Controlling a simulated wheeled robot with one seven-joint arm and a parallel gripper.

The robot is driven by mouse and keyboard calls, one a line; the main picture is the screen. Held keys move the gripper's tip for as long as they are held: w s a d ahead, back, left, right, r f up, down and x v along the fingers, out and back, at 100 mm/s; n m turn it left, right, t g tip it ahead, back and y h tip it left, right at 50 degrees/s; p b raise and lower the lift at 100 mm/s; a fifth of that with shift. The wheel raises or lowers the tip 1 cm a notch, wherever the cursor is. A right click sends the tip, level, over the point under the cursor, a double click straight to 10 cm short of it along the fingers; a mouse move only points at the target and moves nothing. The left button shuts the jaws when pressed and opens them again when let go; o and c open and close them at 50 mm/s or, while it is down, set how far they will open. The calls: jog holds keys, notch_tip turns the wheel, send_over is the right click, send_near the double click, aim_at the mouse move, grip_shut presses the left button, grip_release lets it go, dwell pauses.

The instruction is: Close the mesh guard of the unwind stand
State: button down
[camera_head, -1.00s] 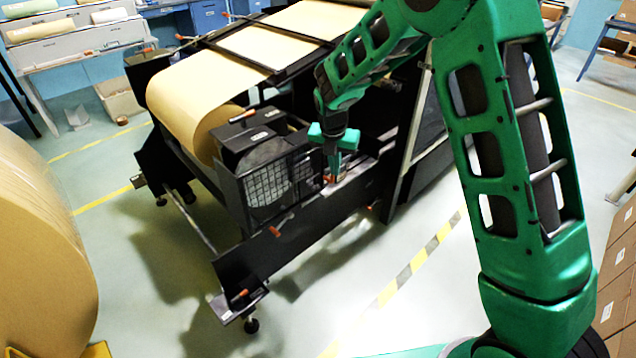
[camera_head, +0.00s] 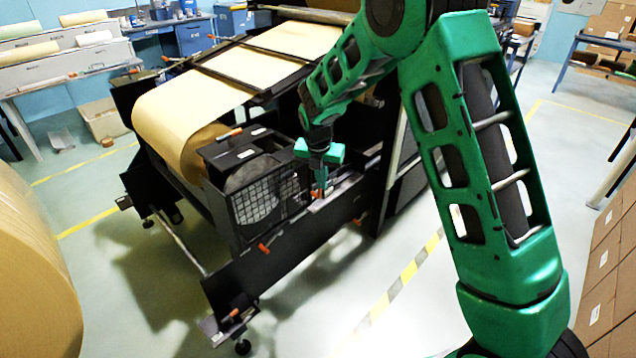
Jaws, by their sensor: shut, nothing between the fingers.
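The black unwind stand (camera_head: 272,258) stands in the middle of the head view, with a kraft roll (camera_head: 172,132) and its paper web on top. The mesh guard (camera_head: 268,200) is a dark framed grid on the near side of a black box-like housing (camera_head: 240,150). From this angle I cannot tell how far the guard stands open. My gripper (camera_head: 320,194) points down at the right of the mesh guard, close to an orange part on the stand's side beam. Its fingers are shut and hold nothing. I cannot tell whether the fingertips touch the guard or the beam.
A large kraft roll (camera_head: 35,270) stands at the left edge. Brown cartons (camera_head: 605,275) are stacked at the right edge. The floor in front of the stand is clear, with a striped yellow line (camera_head: 405,275). Orange handles (camera_head: 263,248) stick out from the stand.

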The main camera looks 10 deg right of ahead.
jog(key=s+r, duration=0.6)
jog(key=r, duration=0.3)
jog(key=s+d+r+m+g, duration=0.1)
jog(key=s+d+r+m, duration=0.3)
jog(key=s+d+m, duration=0.45)
jog(key=s+d+r+m, duration=0.3)
jog(key=s+d+m, duration=0.45)
jog(key=d, duration=0.25)
jog(key=s+d+m, duration=0.2)
jog(key=s+m, duration=0.8)
jog(key=s, duration=0.2)
jog(key=s+d+m+g+y, duration=0.1)
jog(key=s+d+m, duration=0.2)
jog(key=s+m, duration=0.7)
jog(key=shift+s+d+f+m+y, duration=0.3)
jog(key=shift+s+d+m, duration=0.1)
jog(key=shift+s, duration=0.65)
